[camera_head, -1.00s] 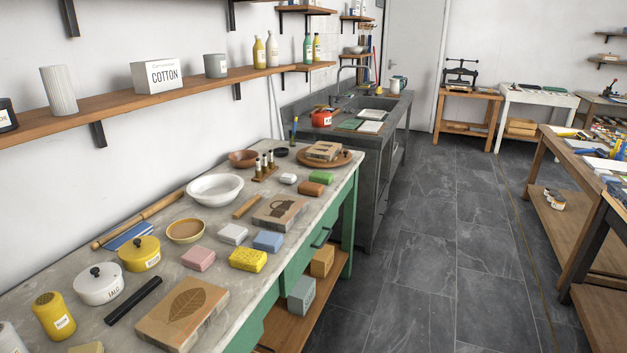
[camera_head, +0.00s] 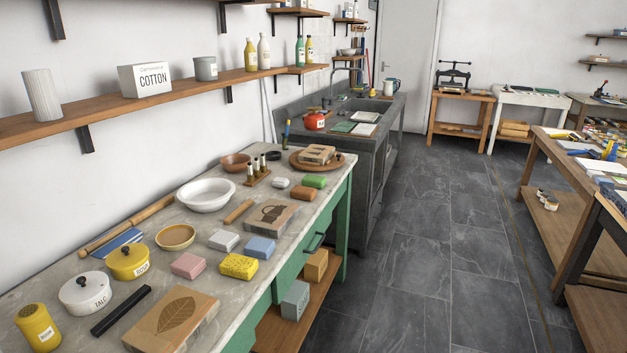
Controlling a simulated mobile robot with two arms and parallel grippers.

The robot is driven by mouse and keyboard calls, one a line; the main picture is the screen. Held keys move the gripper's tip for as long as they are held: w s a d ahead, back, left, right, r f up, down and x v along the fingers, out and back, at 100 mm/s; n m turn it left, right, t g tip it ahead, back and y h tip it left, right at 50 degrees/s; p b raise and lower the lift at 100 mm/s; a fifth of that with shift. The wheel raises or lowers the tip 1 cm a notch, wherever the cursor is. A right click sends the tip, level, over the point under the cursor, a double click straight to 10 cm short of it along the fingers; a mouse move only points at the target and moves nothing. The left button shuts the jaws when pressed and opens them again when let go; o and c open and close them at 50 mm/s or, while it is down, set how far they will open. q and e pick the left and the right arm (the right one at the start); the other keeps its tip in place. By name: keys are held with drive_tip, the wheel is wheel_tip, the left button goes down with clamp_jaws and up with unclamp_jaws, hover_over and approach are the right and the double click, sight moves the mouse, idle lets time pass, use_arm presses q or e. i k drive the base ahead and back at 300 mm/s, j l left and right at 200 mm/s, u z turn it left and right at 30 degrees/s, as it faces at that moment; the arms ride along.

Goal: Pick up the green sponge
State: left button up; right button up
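A small green block, which looks like the green sponge (camera_head: 315,181), lies on the stone-topped table (camera_head: 52,280) near its far right edge. It sits just behind a brown block (camera_head: 303,193) and to the right of a small white block (camera_head: 281,183). A round wooden board (camera_head: 343,159) with a carved block on it lies behind it. Neither of my grippers is in view.
Carved blocks, coloured blocks, a white bowl (camera_head: 209,194), pots and a rolling pin crowd the table. A wall shelf (camera_head: 100,118) runs above its left side. A sink counter (camera_head: 372,146) stands beyond. The grey tiled floor (camera_head: 430,230) at right is open.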

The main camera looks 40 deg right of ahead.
sight(312, 182)
drive_tip(key=i+l, duration=0.2)
drive_tip(key=l, duration=0.15)
drive_tip(key=i+l+u, duration=0.1)
drive_tip(key=l, duration=0.25)
drive_tip(key=i+l, duration=0.25)
drive_tip(key=l, duration=0.15)
drive_tip(key=i+l, duration=0.15)
drive_tip(key=l, duration=0.2)
drive_tip(key=i+l+u, duration=0.1)
drive_tip(key=l, duration=0.25)
drive_tip(key=i+l, duration=0.25)
drive_tip(key=l, duration=0.15)
drive_tip(key=u, duration=0.05)
